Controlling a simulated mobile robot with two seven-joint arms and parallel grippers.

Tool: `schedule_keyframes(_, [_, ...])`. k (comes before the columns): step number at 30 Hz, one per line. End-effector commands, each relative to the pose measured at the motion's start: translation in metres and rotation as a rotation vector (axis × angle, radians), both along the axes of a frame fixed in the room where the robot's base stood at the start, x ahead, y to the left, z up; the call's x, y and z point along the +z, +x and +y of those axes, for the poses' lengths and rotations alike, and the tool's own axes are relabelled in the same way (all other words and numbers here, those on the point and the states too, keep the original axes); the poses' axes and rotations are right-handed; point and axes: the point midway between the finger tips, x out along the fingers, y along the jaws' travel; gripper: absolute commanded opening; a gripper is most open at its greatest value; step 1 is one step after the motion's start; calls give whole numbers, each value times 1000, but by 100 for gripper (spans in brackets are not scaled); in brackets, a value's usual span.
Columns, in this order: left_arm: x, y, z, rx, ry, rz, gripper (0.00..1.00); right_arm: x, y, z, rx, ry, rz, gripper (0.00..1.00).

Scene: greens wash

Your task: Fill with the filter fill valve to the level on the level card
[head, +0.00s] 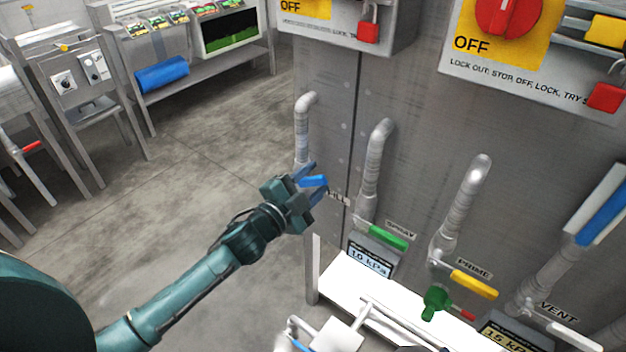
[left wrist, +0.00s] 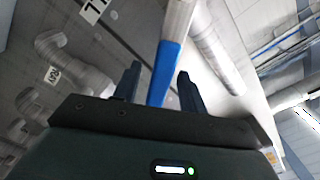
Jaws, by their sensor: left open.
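The blue handle (head: 313,181) of the leftmost pipe's valve lies between the fingers of my left gripper (head: 308,184). The label beside it is partly hidden and seems to read FILL. In the left wrist view the blue handle (left wrist: 166,72) stands between the two fingertips of my left gripper (left wrist: 158,82), with gaps on both sides. The gripper is open around it. The valve body is hidden behind the gripper. I cannot make out a level card. My right gripper is not in view.
Right of it are a green-handled valve (head: 383,236), a yellow PRIME handle (head: 473,284) and a white VENT handle (head: 575,335). A display (head: 370,262) reads 10 kPa. A white ledge (head: 345,285) runs below. Lockout panels with red padlocks hang above. The floor at left is clear.

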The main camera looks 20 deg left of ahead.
Motion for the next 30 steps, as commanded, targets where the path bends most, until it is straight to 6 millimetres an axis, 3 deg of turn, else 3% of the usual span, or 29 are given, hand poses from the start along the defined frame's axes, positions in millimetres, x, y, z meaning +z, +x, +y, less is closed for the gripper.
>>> schedule_keyframes(10, [0,4,-1,0,0,0,42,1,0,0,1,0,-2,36])
schedule_keyframes(25, [0,4,-1,0,0,0,1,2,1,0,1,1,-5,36])
schedule_keyframes(30, [0,4,-1,0,0,0,0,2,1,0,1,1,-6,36])
